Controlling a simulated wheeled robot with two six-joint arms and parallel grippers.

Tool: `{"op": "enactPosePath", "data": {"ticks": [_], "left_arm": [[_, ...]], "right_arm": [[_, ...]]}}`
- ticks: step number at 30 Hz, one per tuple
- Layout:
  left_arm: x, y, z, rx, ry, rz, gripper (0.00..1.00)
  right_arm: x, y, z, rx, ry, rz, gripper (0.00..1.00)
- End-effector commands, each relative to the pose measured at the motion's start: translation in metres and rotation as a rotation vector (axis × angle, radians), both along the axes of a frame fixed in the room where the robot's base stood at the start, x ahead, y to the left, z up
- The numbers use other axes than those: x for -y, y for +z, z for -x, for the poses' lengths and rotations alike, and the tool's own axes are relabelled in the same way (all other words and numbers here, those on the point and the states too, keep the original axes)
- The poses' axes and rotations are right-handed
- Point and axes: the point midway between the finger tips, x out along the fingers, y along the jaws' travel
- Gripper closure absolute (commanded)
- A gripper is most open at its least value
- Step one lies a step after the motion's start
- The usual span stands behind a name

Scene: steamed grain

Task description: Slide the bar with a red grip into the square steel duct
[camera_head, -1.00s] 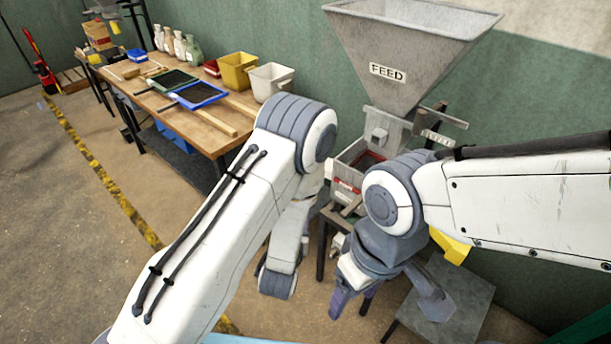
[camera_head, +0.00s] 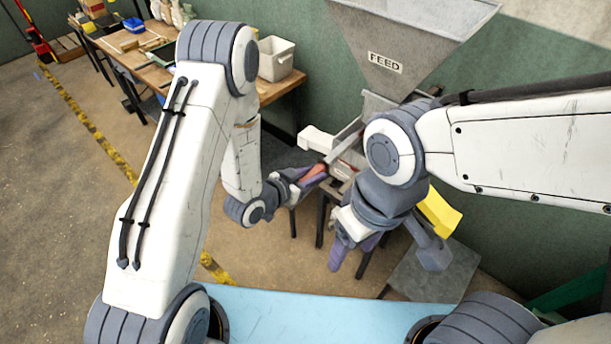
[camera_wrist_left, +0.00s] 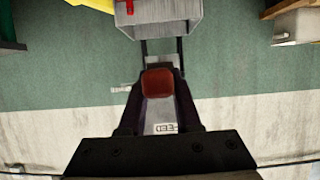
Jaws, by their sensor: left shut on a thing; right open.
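In the head view my left gripper (camera_head: 308,177) is shut on the red grip (camera_head: 316,171) of the bar, beside the machine under the FEED hopper (camera_head: 410,35). A pale steel strip (camera_head: 346,140) slants up and right beyond the grip; I cannot tell if it is the bar. The left wrist view shows the red grip (camera_wrist_left: 157,82) between the fingers. I cannot tell whether the bar touches the duct. My right gripper (camera_head: 352,255) is open and empty, lower down.
A wooden workbench (camera_head: 265,93) with a white bin (camera_head: 276,60) stands behind my left arm. A yellow part (camera_head: 440,212) and a grey platform (camera_head: 435,275) lie to the right, beyond my right gripper.

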Motion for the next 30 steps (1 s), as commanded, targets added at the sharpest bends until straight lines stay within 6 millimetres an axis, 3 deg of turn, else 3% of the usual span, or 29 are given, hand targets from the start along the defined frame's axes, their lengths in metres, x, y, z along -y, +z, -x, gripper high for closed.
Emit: {"op": "enactPosePath", "data": {"ticks": [15, 30], "left_arm": [[0.033, -0.008, -0.044, 0.003, 0.000, 0.004, 1.00], [0.037, -0.008, -0.052, 0.003, 0.001, 0.003, 1.00]], "right_arm": [[0.000, 0.005, 0.000, 0.000, 0.001, 0.000, 0.33], [0.000, 0.001, 0.000, 0.000, 0.000, 0.000, 0.33]]}}
